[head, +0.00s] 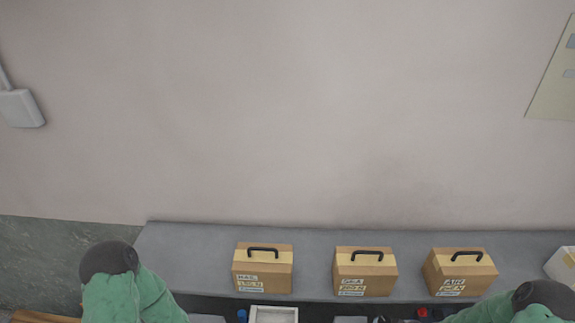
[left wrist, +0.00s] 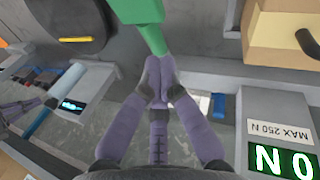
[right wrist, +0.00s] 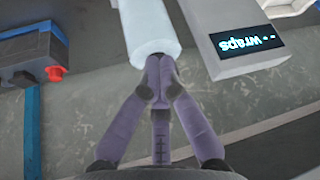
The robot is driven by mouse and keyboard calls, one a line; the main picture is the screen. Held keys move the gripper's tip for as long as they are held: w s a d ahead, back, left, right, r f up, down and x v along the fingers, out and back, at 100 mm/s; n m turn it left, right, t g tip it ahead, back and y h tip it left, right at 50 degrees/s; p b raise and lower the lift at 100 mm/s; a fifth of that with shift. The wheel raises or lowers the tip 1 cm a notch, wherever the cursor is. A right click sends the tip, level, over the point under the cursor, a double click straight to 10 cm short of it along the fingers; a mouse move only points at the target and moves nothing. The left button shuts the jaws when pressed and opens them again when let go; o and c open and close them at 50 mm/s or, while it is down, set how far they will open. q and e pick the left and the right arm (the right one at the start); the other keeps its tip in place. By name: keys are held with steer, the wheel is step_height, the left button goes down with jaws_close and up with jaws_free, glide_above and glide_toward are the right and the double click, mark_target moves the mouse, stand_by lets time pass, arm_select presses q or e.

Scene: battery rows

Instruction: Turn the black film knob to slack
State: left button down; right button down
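My left gripper (left wrist: 159,72) has its purple fingertips together. The narrow end of a green bar (left wrist: 138,12) appears just beyond them; I see no clear grip on it. My right gripper (right wrist: 161,70) also has its fingertips together, in front of the lower end of a pale roll (right wrist: 147,28), which looks wider than the fingertips. A large black disc with a yellow strip (left wrist: 75,14) is at the upper left of the left wrist view; I cannot tell whether it is the film knob. No knob marked slack is readable. The head view shows neither gripper's fingers.
A red button (right wrist: 55,73) sits on a grey box at left. A force display (left wrist: 282,160) reads "N 0" beside "MAX 250 N".

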steer(key=shift+w+f, duration=0.1)
steer(key=shift+f, duration=0.05)
stand_by(0.5)
steer(key=shift+w+d+p, duration=0.2)
steer(key=shift+d+p, duration=0.65)
steer(key=shift+p, duration=0.6)
steer(key=shift+w+d+p, duration=0.4)
steer(key=shift+d+p, duration=0.1)
steer(key=shift+p, duration=0.25)
stand_by(0.3)
step_height(320, 180, up, 6)
steer(key=p, duration=0.2)
steer(key=shift+s+d, duration=0.2)
steer(key=shift+s, duration=0.1)
stand_by(0.3)
